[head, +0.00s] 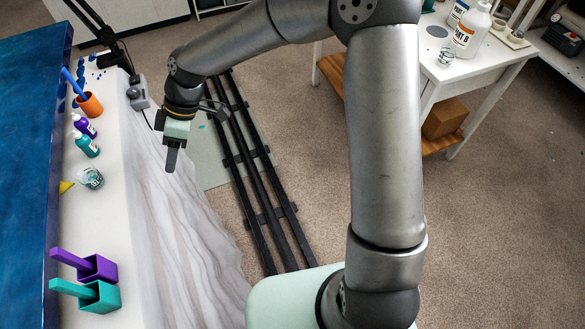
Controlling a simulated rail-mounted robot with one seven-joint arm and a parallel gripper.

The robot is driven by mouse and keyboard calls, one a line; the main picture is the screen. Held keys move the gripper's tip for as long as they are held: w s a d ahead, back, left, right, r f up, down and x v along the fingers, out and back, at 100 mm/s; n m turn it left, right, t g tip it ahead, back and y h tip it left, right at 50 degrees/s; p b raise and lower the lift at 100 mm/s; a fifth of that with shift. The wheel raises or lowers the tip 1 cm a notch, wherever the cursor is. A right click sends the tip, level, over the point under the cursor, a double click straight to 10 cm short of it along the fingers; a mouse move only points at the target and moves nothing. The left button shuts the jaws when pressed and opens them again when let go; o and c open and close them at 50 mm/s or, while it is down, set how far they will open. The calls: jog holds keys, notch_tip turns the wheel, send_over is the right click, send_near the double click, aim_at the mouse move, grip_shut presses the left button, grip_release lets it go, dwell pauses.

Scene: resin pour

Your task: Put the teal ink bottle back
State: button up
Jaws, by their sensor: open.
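The teal ink bottle (87,146) lies or leans on the white-covered surface at the left, its white cap toward the upper left. A purple ink bottle (86,127) is just above it in the picture, close beside it. My gripper (172,160) hangs to the right of both bottles, over the draped cloth edge. It is seen nearly side-on, and it is open and empty. It is clear of the teal bottle.
A clear glass (91,178) and a yellow piece (66,187) are near the bottles. An orange cup (90,104) holds a blue stick. Purple (101,268) and teal (101,297) square holders stand at the front. A blue panel (25,180) runs along the left.

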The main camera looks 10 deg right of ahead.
jog(key=s+d+r+m+t+h, duration=0.1)
jog(key=s+d+m, duration=0.4)
jog(key=d, duration=0.5)
jog(key=s+d+r+m+t+h, duration=0.1)
jog(key=s+d+m, duration=0.4)
jog(key=d, duration=0.6)
jog(key=s+d+r+m+t+h, duration=0.1)
jog(key=s+d+r+m+h, duration=0.1)
jog(key=s+d+m, duration=0.4)
jog(key=d+r+m, duration=0.1)
jog(key=d, duration=0.3)
jog(key=shift+d+r+t+h, duration=0.15)
jog(key=shift+d+t+h, duration=0.15)
jog(key=shift+d+h, duration=0.1)
